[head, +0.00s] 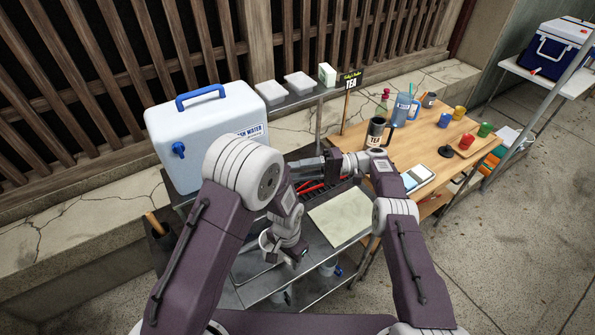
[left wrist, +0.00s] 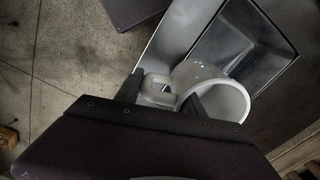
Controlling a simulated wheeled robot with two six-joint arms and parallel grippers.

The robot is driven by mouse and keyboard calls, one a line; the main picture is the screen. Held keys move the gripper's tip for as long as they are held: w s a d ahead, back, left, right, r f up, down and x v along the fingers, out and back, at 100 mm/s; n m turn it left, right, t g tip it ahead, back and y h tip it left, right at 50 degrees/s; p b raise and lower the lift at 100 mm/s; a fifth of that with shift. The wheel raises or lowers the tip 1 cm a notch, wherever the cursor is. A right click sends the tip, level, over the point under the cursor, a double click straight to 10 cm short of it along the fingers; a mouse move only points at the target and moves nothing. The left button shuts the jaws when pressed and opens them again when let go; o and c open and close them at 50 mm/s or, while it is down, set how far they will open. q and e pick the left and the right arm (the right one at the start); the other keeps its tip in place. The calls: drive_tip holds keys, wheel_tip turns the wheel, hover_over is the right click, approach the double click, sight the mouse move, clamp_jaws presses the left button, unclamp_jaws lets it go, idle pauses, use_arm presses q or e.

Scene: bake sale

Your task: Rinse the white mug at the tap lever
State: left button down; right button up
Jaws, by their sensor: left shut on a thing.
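The white mug (left wrist: 222,88) shows in the left wrist view, with its handle (left wrist: 158,86) between the fingers of my left gripper (left wrist: 165,92), which is shut on it. In the head view the mug (head: 266,243) is partly hidden beside my left gripper (head: 290,255), low over the metal cart. The blue tap lever (head: 178,150) is on the front of the white water container (head: 218,112), up and left of the mug and apart from it. My right gripper (head: 312,167) points left over the cart's back; its fingers are too small to read.
A metal basin (left wrist: 250,42) lies beside the mug. A pale mat (head: 341,214) covers the cart's right part. A wooden table (head: 455,140) at the right holds a dark tea tumbler (head: 376,132), a blue jug (head: 402,110) and several coloured cups. A shelf (head: 293,102) with tubs stands behind.

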use_arm(q)
drive_tip(key=s+d+r+p, duration=0.3)
drive_tip(key=shift+d+r, duration=0.3)
drive_tip(key=shift+r, duration=0.1)
idle(1.0)
